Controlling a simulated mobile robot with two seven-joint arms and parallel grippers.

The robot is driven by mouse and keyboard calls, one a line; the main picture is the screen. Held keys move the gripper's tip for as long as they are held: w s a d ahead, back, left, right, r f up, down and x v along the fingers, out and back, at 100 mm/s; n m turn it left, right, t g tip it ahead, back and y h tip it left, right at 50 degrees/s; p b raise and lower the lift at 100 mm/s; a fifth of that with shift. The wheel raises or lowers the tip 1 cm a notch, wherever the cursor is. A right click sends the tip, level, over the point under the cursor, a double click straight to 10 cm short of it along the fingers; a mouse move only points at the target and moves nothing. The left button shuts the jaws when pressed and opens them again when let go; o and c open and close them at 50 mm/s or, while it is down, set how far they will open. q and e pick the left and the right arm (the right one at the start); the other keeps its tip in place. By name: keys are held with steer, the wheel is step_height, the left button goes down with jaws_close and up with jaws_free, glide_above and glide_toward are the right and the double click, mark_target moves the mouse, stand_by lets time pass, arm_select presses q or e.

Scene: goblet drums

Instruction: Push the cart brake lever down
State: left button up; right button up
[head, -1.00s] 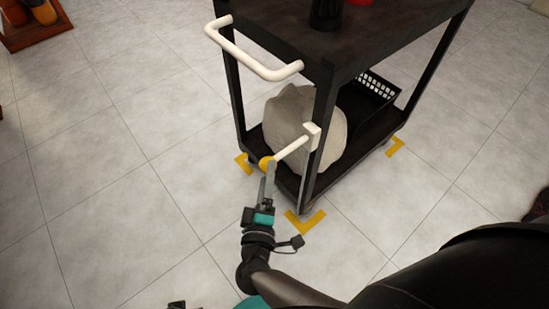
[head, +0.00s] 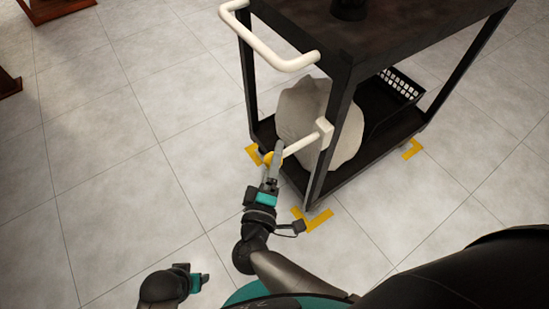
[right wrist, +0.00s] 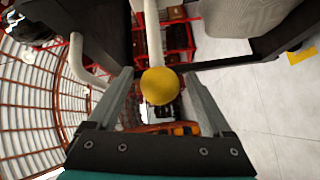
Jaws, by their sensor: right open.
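The brake lever (head: 302,144) is a white rod from a white block on the cart's near post, slanting down-left to a yellow knob (head: 268,158). The cart (head: 349,90) is dark, with a white push handle (head: 262,48). My right gripper (head: 273,157) is at the knob, its fingers partly covering it. In the right wrist view the yellow knob (right wrist: 160,86) shows between the two spread fingers, with the white rod behind it. Whether a finger touches it is unclear. My left gripper (head: 196,281) is low in the head view, away from the cart; its jaws are too small to judge.
A pale rounded sack (head: 300,110) and a black basket (head: 400,84) are on the cart's lower shelf. A dark object (head: 349,9) stands on top. Yellow corner marks (head: 318,220) lie on the floor around the cart. The tiled floor at left is clear.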

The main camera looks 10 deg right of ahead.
jaws_close()
stand_by(0.5)
stand_by(0.3)
